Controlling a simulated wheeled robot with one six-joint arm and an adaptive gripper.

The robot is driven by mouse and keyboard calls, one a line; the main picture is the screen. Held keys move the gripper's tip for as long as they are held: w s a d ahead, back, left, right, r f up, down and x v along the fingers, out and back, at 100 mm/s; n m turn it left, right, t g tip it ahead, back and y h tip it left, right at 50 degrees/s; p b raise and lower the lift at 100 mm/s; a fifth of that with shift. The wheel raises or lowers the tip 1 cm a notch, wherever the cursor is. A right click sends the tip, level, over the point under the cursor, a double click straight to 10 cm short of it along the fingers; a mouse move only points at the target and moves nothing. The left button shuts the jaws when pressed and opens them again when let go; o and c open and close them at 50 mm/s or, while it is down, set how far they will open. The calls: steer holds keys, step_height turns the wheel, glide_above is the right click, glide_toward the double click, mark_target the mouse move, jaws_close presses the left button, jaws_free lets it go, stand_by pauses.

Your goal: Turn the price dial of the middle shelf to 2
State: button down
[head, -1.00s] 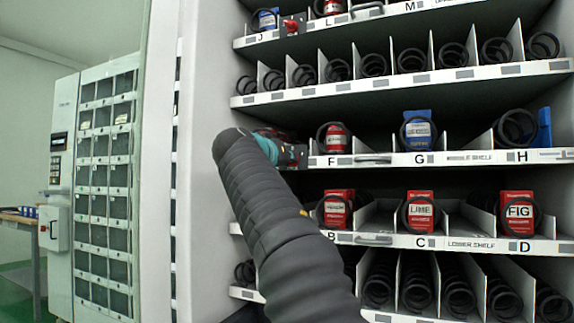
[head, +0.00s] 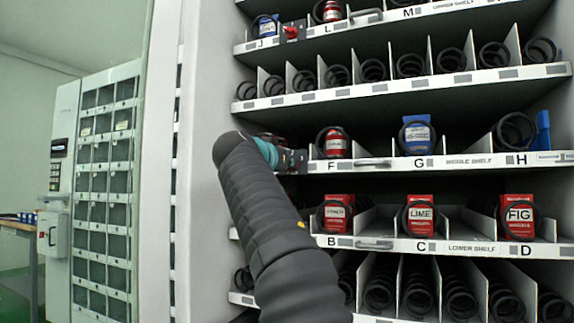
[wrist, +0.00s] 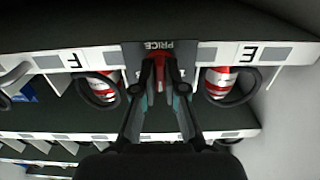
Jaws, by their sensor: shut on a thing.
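The middle shelf edge (head: 470,161) carries the labels F, G, H and "MIDDLE SHELF". Its price dial is a red knob (wrist: 159,70) on a dark plate marked "PRICE" (wrist: 158,46), between labels F and E in the wrist view, which looks upside down. My gripper (wrist: 161,73) has its two fingers on either side of the knob and is shut on it. In the head view my arm covers the knob; only part of the dark plate (head: 298,160) shows beside the gripper. The number the dial points to cannot be read.
Red boxes or cans behind black coils flank the dial in the wrist view, one by F (wrist: 100,88) and one by E (wrist: 219,82). Another red dial (head: 291,32) is on the upper shelf. The lower shelf (head: 468,248) runs below, and the machine's side wall (head: 207,95) stands left.

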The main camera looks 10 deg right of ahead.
steer(key=c, duration=1.2)
jaws_free()
steer(key=shift+c, duration=0.2)
steer(key=v, duration=1.2)
steer(key=shift+d, duration=0.1)
